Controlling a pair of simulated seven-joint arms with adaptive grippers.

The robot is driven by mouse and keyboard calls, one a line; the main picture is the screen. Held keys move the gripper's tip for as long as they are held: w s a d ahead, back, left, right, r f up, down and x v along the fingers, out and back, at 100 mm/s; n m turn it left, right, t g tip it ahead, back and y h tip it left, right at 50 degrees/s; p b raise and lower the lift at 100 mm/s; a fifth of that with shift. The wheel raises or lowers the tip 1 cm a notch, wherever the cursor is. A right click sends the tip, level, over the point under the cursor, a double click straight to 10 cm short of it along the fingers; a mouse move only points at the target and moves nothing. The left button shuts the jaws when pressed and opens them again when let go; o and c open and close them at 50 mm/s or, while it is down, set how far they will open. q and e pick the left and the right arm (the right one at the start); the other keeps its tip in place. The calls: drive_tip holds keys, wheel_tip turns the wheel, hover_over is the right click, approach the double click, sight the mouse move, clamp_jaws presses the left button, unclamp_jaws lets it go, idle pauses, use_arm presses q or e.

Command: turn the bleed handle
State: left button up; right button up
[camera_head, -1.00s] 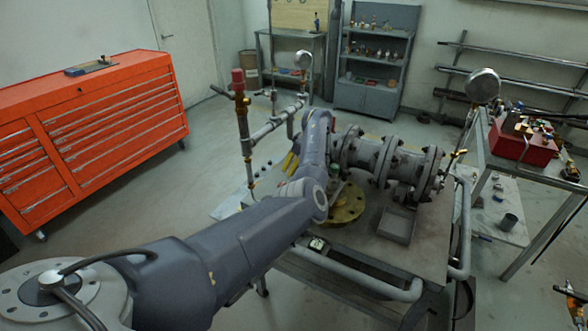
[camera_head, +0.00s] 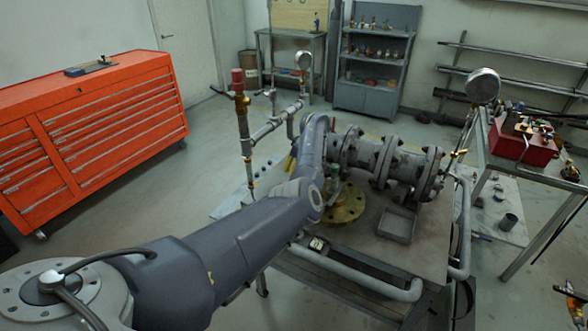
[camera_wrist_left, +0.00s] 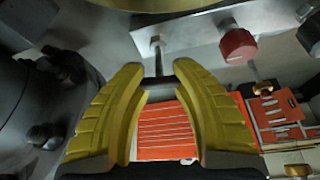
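My left arm crosses the head view from the lower left. It hides most of the left gripper (camera_wrist_left: 160,80), of which yellow fingers (camera_head: 290,163) show beside the wrist. In the left wrist view the two yellow fingers stand apart. A dark crossbar on a thin metal stem (camera_wrist_left: 156,50) lies between their tips. It may be the bleed handle (camera_wrist_left: 158,82); whether the fingers touch it I cannot tell. The grey flanged gate valve (camera_head: 390,160) lies on the bench, right of my wrist. I cannot make out my right gripper.
A vertical pipe with a red cap (camera_head: 238,78) rises left of my wrist. A red knob (camera_wrist_left: 237,45) is right of the fingers in the wrist view. A pressure gauge (camera_head: 483,85) stands above the valve's right end. A small grey tray (camera_head: 397,226) sits on the bench.

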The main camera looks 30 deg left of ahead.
use_arm(q)
clamp_jaws()
drive_tip(key=shift+a+r, duration=0.1)
idle(0.5)
